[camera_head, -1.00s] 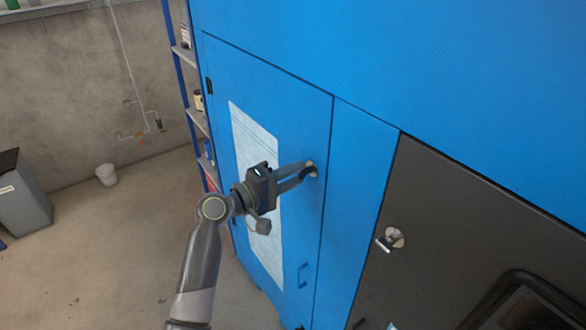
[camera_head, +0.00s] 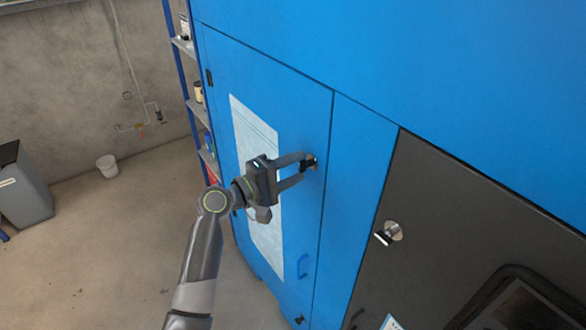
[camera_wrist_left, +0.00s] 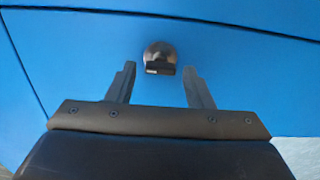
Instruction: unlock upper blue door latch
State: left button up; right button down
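The upper latch (camera_head: 312,162) is a small round metal piece near the right edge of the blue door (camera_head: 283,92). In the left wrist view the latch (camera_wrist_left: 159,55) has a dark rectangular knob and lies just beyond the fingertips, roughly midway between them. My left gripper (camera_head: 304,169) is open in front of the latch, and its two spread fingers also show in the left wrist view (camera_wrist_left: 159,80). Nothing is visibly held; I cannot tell whether a fingertip touches the latch. My right gripper is not in view.
A dark panel (camera_head: 440,210) with a silver latch (camera_head: 389,233) is to the right. A blue handle (camera_head: 303,266) and a lower latch (camera_head: 299,320) sit low on the door. A shelf rack (camera_head: 190,90) stands behind the cabinet.

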pick_arm(q)
jog(key=shift+o, duration=0.2)
jog(key=b+v, duration=0.5)
jog(key=v, duration=1.2)
jog(key=shift+a+b, duration=0.15)
jog(key=shift+b, duration=0.25)
jog(key=shift+s, duration=0.1)
